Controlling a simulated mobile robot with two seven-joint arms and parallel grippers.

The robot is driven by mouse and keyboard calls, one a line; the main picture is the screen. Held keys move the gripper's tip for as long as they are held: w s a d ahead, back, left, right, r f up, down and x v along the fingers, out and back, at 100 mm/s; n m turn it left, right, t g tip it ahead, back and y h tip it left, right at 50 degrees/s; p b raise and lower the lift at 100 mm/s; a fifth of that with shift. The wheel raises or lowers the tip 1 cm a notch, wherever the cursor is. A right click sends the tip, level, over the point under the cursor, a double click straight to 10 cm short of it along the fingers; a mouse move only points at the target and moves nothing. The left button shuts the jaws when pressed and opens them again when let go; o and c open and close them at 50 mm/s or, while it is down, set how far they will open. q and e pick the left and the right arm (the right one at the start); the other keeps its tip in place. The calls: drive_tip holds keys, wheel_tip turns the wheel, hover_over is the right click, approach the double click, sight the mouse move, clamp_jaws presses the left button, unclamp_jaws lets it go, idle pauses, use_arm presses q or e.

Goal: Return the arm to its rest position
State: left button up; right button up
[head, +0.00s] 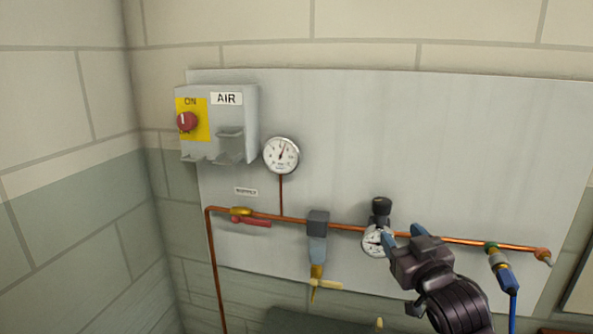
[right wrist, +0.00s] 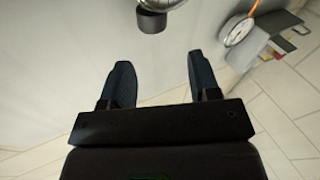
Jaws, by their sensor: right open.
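My right gripper (head: 402,235) is in front of the grey wall panel, near the black-knobbed regulator (head: 381,208) on the copper pipe. In the head view its fingers overlap the edge of the regulator's small dial (head: 372,243). In the right wrist view the two fingers of the gripper (right wrist: 163,85) stand apart with nothing between them. The black knob (right wrist: 151,20) shows beyond the fingertips at the top of that view, apart from them. My left gripper is not in view.
The panel (head: 450,140) carries an AIR switch box (head: 235,120) with a red knob (head: 186,122), a gauge (head: 281,155), a red-handled valve (head: 250,221), a filter (head: 317,235) and a blue hose (head: 513,300). A copper pipe (head: 460,240) runs across. The panel's upper right is bare.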

drive_tip(key=s+d+f+g+h, duration=0.1)
drive_tip(key=s+f, duration=0.1)
drive_tip(key=f, duration=0.5)
drive_tip(key=s+d+f+g, duration=0.1)
drive_tip(key=s+f, duration=0.2)
drive_tip(key=f, duration=0.3)
drive_tip(key=s+d+f+m+g+h, duration=0.1)
drive_tip(key=s+d+f+g, duration=0.1)
drive_tip(key=s+f, duration=0.9)
drive_tip(key=s+d+f+m+g+h+b, duration=0.1)
drive_tip(key=s+d+f+m+g, duration=0.1)
drive_tip(key=s+f, duration=0.9)
wheel_tip(320, 180, down, 2)
drive_tip(key=shift+d+f+g+h, duration=0.15)
drive_tip(key=shift+d+g+h, duration=0.15)
drive_tip(key=shift+g, duration=0.4)
